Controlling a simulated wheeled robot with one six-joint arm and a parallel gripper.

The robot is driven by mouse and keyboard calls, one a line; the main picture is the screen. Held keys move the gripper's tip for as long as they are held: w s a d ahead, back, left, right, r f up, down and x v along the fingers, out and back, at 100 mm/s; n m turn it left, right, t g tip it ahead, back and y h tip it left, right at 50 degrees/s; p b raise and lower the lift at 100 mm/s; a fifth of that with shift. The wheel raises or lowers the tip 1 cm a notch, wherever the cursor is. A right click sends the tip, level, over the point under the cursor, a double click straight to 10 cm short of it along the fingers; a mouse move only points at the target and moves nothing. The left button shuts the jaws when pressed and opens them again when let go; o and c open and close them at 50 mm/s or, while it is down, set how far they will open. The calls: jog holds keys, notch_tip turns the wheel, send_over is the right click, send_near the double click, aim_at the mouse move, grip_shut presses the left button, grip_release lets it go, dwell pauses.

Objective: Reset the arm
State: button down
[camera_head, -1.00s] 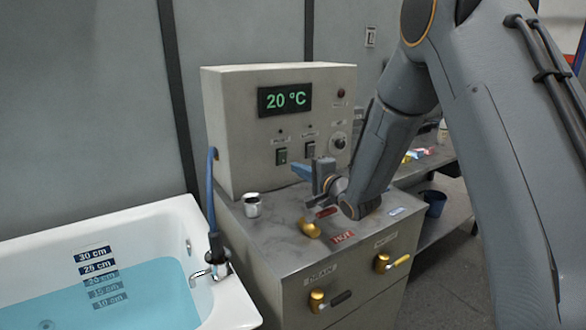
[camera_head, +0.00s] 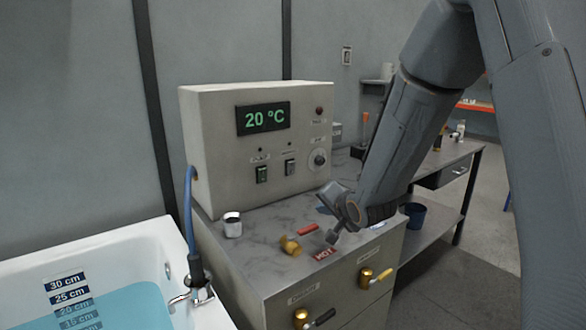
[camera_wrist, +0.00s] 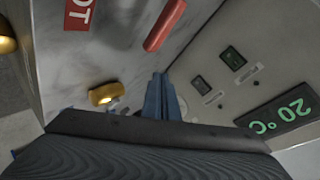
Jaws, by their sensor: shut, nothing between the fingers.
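My arm comes down from the upper right in the head view, with its wrist just over the right part of the grey machine's top (camera_head: 262,222). My gripper shows in the wrist view (camera_wrist: 161,88) as two blue fingers pressed together with nothing between them.
The control box (camera_head: 225,115) reads 20 °C. A white bathtub (camera_head: 115,250) with blue water stands at left, a blue hose (camera_head: 190,215) at its corner. A small metal cup (camera_head: 232,226) stands on the machine. Brass valves (camera_head: 366,276) stick out in front. A workbench (camera_head: 455,165) is behind at right.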

jog(key=s+d+f+n+g+h, duration=0.1)
jog(key=s+d+f+n+g, duration=0.1)
jog(key=s, duration=0.9)
jog(key=s+d+f+n+g+h, duration=0.1)
jog(key=s+d+g, duration=0.4)
jog(key=s, duration=0.5)
jog(key=s+d+f+n+g+h, duration=0.1)
jog(key=s+d+f+n+g, duration=0.2)
jog(key=s, duration=0.8)
jog(key=shift+s+d+n+g+h, duration=0.3)
jog(key=shift+d+n+g+h, duration=0.1)
jog(key=shift+d+n, duration=0.25)
jog(key=shift+f, duration=0.1)
